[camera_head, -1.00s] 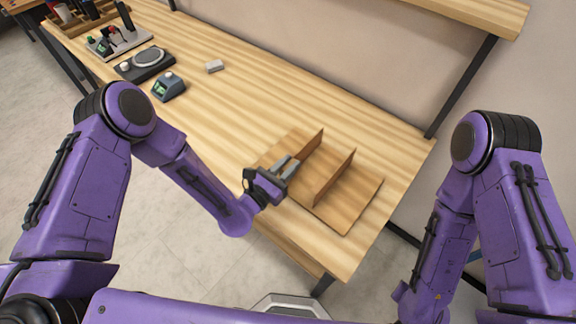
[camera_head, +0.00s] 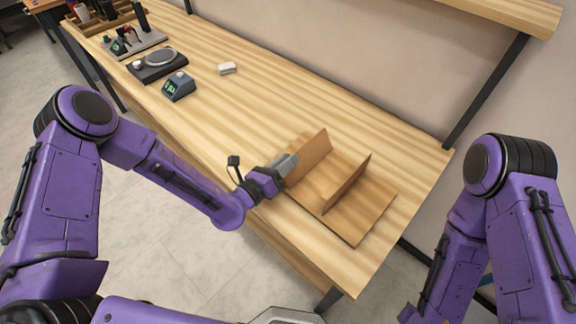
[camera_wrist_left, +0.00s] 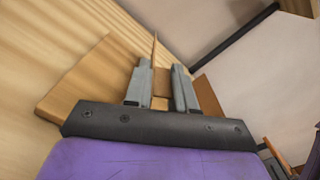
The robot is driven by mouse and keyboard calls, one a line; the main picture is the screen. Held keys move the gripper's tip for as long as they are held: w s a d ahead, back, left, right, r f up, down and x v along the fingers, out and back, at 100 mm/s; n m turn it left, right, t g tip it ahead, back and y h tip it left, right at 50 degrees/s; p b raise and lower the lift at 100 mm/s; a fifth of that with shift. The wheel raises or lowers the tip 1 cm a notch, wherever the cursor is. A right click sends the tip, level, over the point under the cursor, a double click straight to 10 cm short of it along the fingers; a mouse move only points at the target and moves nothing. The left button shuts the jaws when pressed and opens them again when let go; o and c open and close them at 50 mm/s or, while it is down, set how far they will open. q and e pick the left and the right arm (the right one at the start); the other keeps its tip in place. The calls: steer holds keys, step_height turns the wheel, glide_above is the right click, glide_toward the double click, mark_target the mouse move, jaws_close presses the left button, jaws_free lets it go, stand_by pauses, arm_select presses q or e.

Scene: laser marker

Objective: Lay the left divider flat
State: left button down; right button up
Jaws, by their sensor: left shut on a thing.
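A brown wooden base board (camera_head: 352,226) lies on the workbench, with two thin dividers on it. The left divider (camera_head: 311,157) leans to the left, its broad face showing in the head view. My left gripper (camera_head: 286,163) is shut on its near end. In the left wrist view the left divider (camera_wrist_left: 154,58) stands edge-on between the two grey fingers (camera_wrist_left: 158,88). The right divider (camera_head: 348,184) stands upright, apart from the gripper. My right arm (camera_head: 455,220) shows at the right, but its gripper is out of view.
A small white block (camera_head: 227,68), a blue-grey device (camera_head: 179,86), a dark scale (camera_head: 157,64) and a tool stand (camera_head: 134,42) sit further left. The bench's front right corner is close to the board.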

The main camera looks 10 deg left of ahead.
arm_select(q)
steer(key=shift+f, duration=0.15)
stand_by(0.4)
steer(key=c, duration=1.1)
jaws_free()
steer(key=shift+o, duration=0.2)
steer(key=shift+d, duration=0.1)
steer(key=shift+a, duration=0.2)
steer(key=b+v, duration=0.2)
steer(key=v, duration=0.8)
steer(key=shift+s, duration=0.2)
